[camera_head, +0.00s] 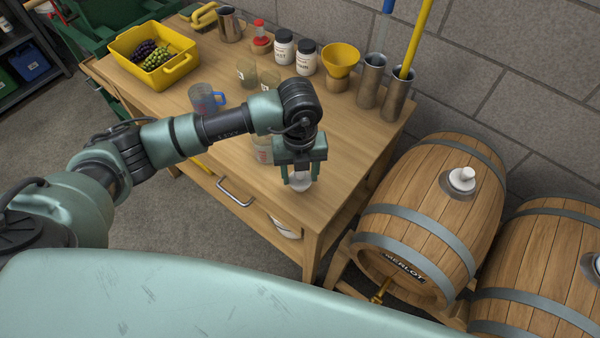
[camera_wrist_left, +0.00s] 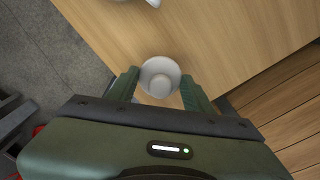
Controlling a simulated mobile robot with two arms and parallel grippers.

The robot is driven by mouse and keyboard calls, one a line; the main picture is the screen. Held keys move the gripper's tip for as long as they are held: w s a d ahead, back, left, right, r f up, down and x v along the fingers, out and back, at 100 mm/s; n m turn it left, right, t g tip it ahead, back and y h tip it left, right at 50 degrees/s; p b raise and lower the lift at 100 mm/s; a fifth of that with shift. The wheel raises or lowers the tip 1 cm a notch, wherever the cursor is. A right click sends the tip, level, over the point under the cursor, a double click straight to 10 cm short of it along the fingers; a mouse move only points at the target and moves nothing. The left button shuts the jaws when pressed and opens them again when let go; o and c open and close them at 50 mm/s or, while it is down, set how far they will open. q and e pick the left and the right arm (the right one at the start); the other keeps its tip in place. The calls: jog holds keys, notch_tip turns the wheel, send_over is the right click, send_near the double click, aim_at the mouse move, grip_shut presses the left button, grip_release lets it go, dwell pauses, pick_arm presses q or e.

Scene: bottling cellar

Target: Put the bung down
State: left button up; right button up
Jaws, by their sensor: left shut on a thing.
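My left gripper (camera_head: 300,180) is shut on a small white bung (camera_head: 301,184), above the front right part of the wooden table (camera_head: 345,150). In the left wrist view the round top of the bung (camera_wrist_left: 160,76) sits between the two green fingers (camera_wrist_left: 161,88). Pale wood of the tabletop (camera_wrist_left: 215,40) lies beyond it, close to the table's edge. I cannot tell whether the bung's underside touches the wood. My right gripper is not in view.
A clear container (camera_head: 263,152) stands close behind the gripper. A blue-handled jug (camera_head: 207,99), a yellow grape bin (camera_head: 152,55), white jars (camera_head: 305,57) and steel cylinders (camera_head: 370,80) stand farther off. The Merlot barrel (camera_head: 430,215) with a white stopper (camera_head: 462,180) lies right of the table.

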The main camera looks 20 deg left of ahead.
pick_arm(q)
jog(key=shift+f, duration=0.65)
jog(key=shift+f, duration=0.25)
jog(key=o, duration=1.4)
jog(key=shift+r, duration=0.1)
jog(key=shift+c, duration=0.2)
jog(key=shift+r, duration=0.1)
